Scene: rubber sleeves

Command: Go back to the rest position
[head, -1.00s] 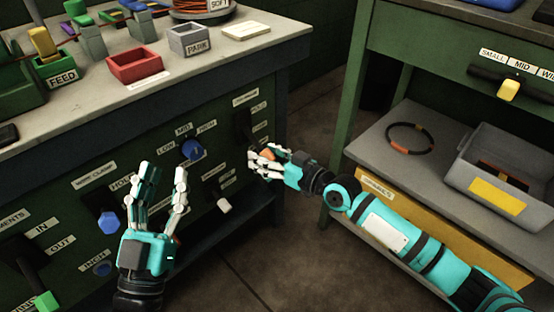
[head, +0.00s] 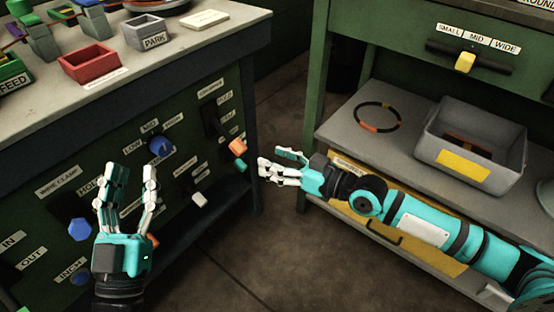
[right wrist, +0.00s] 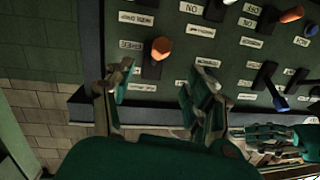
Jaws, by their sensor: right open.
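My left gripper (head: 134,180) is open and empty, fingers pointing up, in front of the dark green panel (head: 165,180) of the bench. My right gripper (head: 270,163) is open and empty, pointing left in the gap between bench and shelf unit, clear of the orange knob (head: 238,147) on the panel. In the right wrist view its spread fingers (right wrist: 155,92) have nothing between them, with the panel's levers and an orange knob (right wrist: 161,48) beyond. Teal fingers (right wrist: 275,133) of another hand show at that view's right.
A blue knob (head: 160,146) and white lever knob (head: 199,199) stick out of the panel. A red tray (head: 89,64) and PARK box (head: 148,31) stand on the bench top. The shelf at right holds a ring (head: 378,117) and a grey bin (head: 430,140).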

